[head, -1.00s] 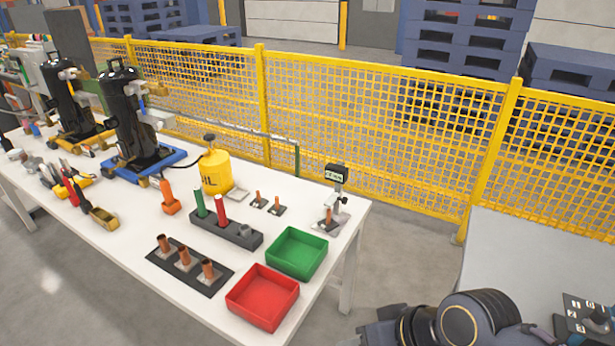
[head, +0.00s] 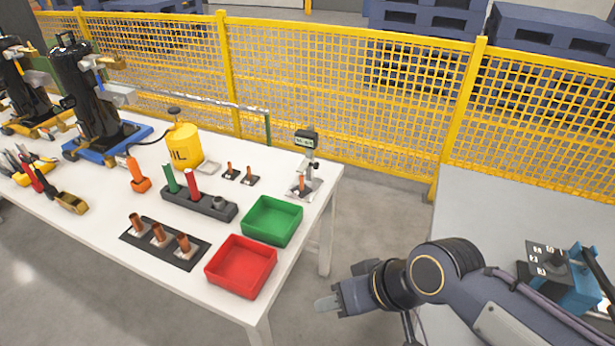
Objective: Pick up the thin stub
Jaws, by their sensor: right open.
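Two thin copper-coloured stubs stand upright on small dark plates behind the black holder, a left one (head: 230,169) and a right one (head: 250,173). Another slim copper stub (head: 302,183) stands under the gauge (head: 306,140) at the table's right end. Three thicker copper stubs stand in a row on a black plate (head: 189,262) near the front edge, the middle one at the centre (head: 158,233). My right gripper (head: 328,303) is open, in front of and right of the table, apart from every stub. My left gripper is out of view.
A red tray (head: 240,288) and a green tray (head: 272,242) lie at the right end of the white table. The black holder (head: 210,205) carries green and red handles. A yellow bottle (head: 185,148) stands behind. A yellow mesh fence (head: 350,80) runs behind the table.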

